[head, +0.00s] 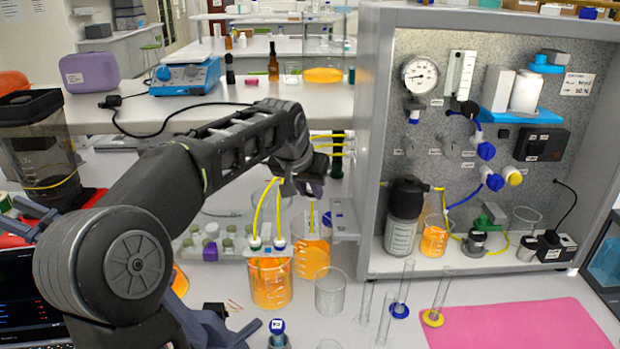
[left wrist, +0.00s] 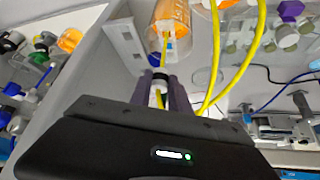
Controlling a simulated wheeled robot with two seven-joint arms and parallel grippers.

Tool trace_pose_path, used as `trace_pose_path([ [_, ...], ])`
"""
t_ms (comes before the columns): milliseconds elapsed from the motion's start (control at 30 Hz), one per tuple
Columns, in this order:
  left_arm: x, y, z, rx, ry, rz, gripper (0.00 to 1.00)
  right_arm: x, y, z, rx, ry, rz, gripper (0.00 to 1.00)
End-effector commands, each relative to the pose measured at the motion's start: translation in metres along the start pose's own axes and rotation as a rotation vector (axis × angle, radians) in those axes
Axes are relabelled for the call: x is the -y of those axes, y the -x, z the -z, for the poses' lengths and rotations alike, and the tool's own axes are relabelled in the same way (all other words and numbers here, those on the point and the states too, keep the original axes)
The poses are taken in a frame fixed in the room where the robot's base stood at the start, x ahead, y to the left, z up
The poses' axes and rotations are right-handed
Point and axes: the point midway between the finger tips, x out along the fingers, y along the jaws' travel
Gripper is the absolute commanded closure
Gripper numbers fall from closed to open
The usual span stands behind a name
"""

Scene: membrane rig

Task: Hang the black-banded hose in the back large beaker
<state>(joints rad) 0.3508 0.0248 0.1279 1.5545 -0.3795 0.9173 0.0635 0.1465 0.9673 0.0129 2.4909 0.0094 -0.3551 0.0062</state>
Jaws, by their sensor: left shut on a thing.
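My left gripper (head: 311,188) is above the back large beaker (head: 312,260), which holds orange liquid. It is shut on the black-banded hose (head: 312,214). In the left wrist view the hose (left wrist: 166,44) shows a black band and a pale fitting between the purple fingers (left wrist: 162,92). Its yellow end points into the mouth of the back beaker (left wrist: 172,14); I cannot tell whether it touches the liquid or rim. The front large beaker (head: 270,291) stands nearer, with a lid and two yellow hoses (head: 264,205) rising from it. My right gripper is not in view.
An empty glass beaker (head: 331,292) stands right of the front beaker. Thin cylinders on blue and yellow bases (head: 433,319) stand further right. The grey rig cabinet (head: 368,140) rises close on the right. A vial rack (head: 208,243) is on the left.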

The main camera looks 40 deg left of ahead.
Motion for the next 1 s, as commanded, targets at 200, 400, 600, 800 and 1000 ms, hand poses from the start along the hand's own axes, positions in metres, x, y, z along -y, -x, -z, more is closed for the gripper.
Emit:
trace_pose_path([
  [200, 0.0, 0.0, 0.001, -0.002, 0.0, 0.0, 1.0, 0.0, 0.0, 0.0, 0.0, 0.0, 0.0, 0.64],
  [400, 0.0, -0.001, -0.001, -0.001, 0.0, 0.0, 1.0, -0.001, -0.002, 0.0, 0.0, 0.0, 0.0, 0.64],
  [600, 0.0, -0.007, -0.004, -0.001, 0.0, 0.0, 1.0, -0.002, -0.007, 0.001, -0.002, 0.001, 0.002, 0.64],
  [800, 0.0, -0.016, -0.01, -0.001, 0.0, 0.0, 1.0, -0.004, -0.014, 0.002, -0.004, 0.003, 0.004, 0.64],
  [1000, 0.0, -0.025, -0.016, -0.001, 0.0, 0.0, 1.0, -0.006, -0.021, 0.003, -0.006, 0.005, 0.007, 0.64],
])
